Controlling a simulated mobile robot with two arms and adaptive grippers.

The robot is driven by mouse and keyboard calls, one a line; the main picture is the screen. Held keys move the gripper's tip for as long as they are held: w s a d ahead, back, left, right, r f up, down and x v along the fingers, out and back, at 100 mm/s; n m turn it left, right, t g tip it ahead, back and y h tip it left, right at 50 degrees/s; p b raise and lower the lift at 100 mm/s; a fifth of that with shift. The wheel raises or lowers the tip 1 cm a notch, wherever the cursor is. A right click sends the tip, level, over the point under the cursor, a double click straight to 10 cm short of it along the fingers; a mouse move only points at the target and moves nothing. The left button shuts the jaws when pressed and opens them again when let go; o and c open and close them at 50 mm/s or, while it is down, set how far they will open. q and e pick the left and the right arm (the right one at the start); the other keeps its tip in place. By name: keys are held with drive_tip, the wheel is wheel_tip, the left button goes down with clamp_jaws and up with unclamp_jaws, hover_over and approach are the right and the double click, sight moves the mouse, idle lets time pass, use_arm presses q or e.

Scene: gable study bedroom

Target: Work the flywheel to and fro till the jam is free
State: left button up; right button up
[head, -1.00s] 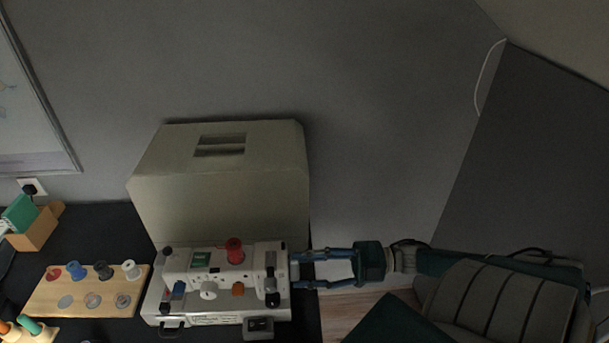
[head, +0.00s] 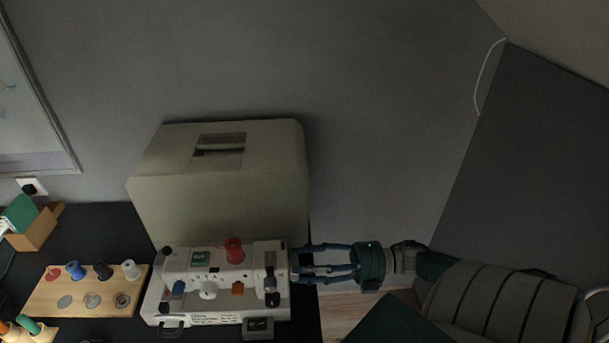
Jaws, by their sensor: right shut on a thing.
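The white sewing machine (head: 215,290) stands on the dark table, with a red spool (head: 234,250) on its top. Its flywheel is at the right end, largely hidden by the fingers. My right gripper (head: 296,265) comes in from the right with its blue fingers shut on the flywheel. My left gripper is not in the head view.
A large beige case (head: 222,190) stands right behind the machine. A wooden board (head: 85,303) with several spools and bobbins lies to its left. A small dark block (head: 258,328) sits at the machine's front right. The grey wall (head: 380,130) rises behind.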

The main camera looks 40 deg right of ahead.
drive_tip(key=shift+s+a+f+n, duration=0.15)
drive_tip(key=shift+s+a+n, duration=0.1)
drive_tip(key=shift+n, duration=0.15)
drive_tip(key=o, duration=1.1)
drive_tip(key=v, duration=1.2)
